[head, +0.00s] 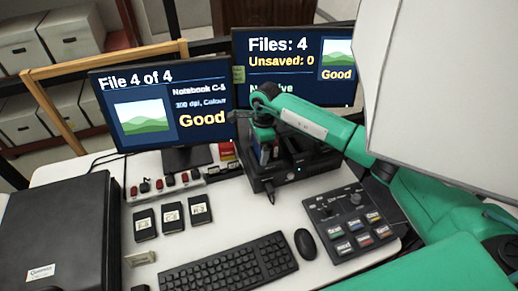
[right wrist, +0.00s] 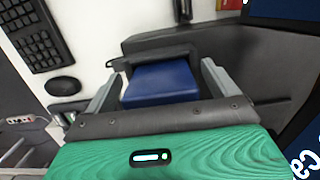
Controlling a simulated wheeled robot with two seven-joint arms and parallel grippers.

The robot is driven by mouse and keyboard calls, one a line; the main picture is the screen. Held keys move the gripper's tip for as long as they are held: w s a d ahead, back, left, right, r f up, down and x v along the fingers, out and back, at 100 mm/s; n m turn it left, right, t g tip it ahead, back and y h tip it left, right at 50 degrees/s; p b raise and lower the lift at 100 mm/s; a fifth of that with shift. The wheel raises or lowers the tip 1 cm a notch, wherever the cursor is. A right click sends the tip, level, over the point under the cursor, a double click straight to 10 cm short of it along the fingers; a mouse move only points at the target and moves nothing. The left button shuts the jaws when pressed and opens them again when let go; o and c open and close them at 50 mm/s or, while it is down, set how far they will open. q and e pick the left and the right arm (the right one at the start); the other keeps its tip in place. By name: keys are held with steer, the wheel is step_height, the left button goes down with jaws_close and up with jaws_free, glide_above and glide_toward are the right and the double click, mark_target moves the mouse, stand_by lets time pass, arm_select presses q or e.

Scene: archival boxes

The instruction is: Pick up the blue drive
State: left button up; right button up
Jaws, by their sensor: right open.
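The blue drive (right wrist: 160,84) shows in the right wrist view as a blue block at a dark unit. My right gripper (right wrist: 158,80) is open, with one grey finger on each side of the drive and a gap visible beside it. In the head view the right gripper (head: 265,148) points down over the black unit (head: 300,168) in front of the screens, and mostly hides the drive there. Whether the fingers touch the drive is not clear. My left gripper is not in view.
Two monitors (head: 160,100) stand behind the unit. A keyboard (head: 228,264), a mouse (head: 306,244) and a button panel (head: 352,222) lie in front. Three labelled black drives or cards (head: 172,217) lie at left, near a large black scanner-like box (head: 58,228). Archive boxes (head: 70,32) stand behind.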

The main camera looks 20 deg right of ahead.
steer(key=c, duration=1.2)
steer(key=shift+o, duration=0.2)
steer(key=shift+r, duration=0.1)
